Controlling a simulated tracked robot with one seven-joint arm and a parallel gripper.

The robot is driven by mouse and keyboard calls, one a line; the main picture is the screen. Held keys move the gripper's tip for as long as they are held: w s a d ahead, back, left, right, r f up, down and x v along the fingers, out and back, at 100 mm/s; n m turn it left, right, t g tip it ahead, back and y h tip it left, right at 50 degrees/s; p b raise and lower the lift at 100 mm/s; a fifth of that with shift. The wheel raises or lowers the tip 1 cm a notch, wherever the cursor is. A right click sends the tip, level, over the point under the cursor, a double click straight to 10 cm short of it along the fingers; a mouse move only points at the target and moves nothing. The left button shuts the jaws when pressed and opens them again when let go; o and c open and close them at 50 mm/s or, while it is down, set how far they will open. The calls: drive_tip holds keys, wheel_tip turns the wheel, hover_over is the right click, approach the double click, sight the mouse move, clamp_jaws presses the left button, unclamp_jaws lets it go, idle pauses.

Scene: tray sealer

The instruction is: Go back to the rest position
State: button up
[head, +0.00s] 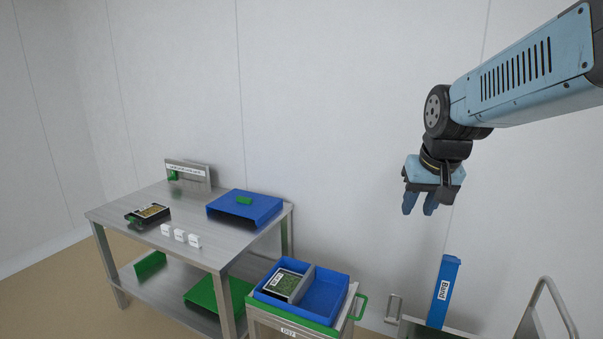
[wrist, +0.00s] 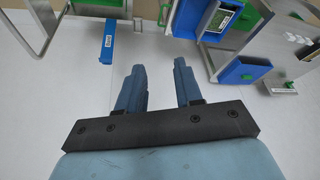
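My gripper (head: 421,203) hangs at the end of my blue arm at the right of the head view, fingers pointing down. It is high up in front of the white wall, clear of the tables and touching nothing. In the wrist view my gripper (wrist: 160,82) shows two blue fingers spread apart with an empty gap between them. Only pale wall or floor shows through the gap.
A steel table (head: 130,212) at left holds a dark tray (head: 148,214), white blocks (head: 181,236) and a blue box (head: 245,206). A stand bears a divided blue bin (head: 325,296) with a labelled pack (head: 284,283). A blue upright (head: 443,292) stands below my gripper.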

drive_tip(key=s+r+t, duration=0.1)
drive_tip(key=s, duration=1.1)
drive_tip(key=shift+s+n, duration=0.2)
drive_tip(key=shift+n, duration=0.2)
idle(1.1)
